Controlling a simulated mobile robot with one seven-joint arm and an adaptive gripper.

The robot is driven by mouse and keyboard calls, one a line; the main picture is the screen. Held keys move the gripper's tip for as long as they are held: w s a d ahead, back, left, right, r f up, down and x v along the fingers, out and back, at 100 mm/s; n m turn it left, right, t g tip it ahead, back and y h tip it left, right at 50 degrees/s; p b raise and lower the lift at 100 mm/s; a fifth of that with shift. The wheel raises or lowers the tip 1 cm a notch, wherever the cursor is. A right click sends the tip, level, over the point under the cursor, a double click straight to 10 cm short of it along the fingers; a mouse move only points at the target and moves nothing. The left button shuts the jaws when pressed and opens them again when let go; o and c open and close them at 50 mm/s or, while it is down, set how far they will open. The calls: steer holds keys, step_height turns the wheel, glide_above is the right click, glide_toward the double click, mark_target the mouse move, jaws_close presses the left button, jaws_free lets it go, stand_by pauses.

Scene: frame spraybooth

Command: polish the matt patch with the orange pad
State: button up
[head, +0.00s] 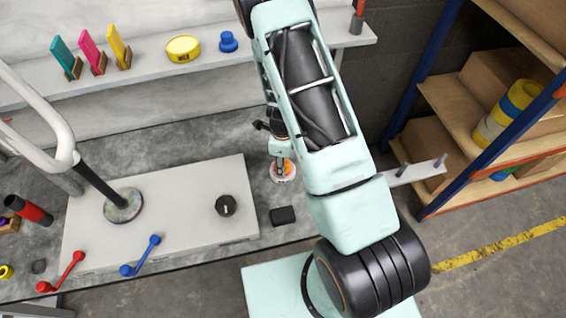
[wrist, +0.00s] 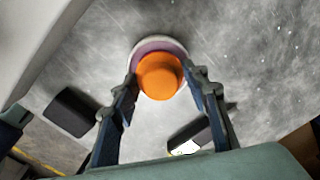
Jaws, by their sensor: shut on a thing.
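The orange pad (head: 284,171) has an orange round knob on a pale, purple-tinged disc. In the wrist view its knob (wrist: 160,76) sits between my fingertips. My gripper (head: 281,162) is shut on it, over the grey bench just right of the white board. I cannot tell whether the disc touches the bench. I cannot make out the matt patch for certain. A pale frame tube (head: 62,125) runs in at the left, and a dark post goes down from it to a mottled round disc (head: 123,209) on the board.
A black block (head: 283,216) lies near the bench's front edge. A back shelf holds coloured cards and a yellow tin (head: 183,48). Shelving (head: 450,105) stands right.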

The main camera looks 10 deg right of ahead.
stand_by(0.4)
steer(key=shift+r+p, duration=2.75)
steer(key=shift+r, duration=0.75)
steer(key=shift+w+a+r+n, duration=0.1)
steer(key=shift+r+n, duration=0.2)
steer(key=shift+r, duration=0.1)
step_height(320, 180, up, 29)
steer(key=s+n+p, duration=0.1)
steer(key=n+p, duration=0.6)
steer(key=n, duration=1.5)
steer(key=shift+n+y, duration=0.3)
steer(key=shift+n, duration=0.1)
steer(key=shift+s+f, duration=0.1)
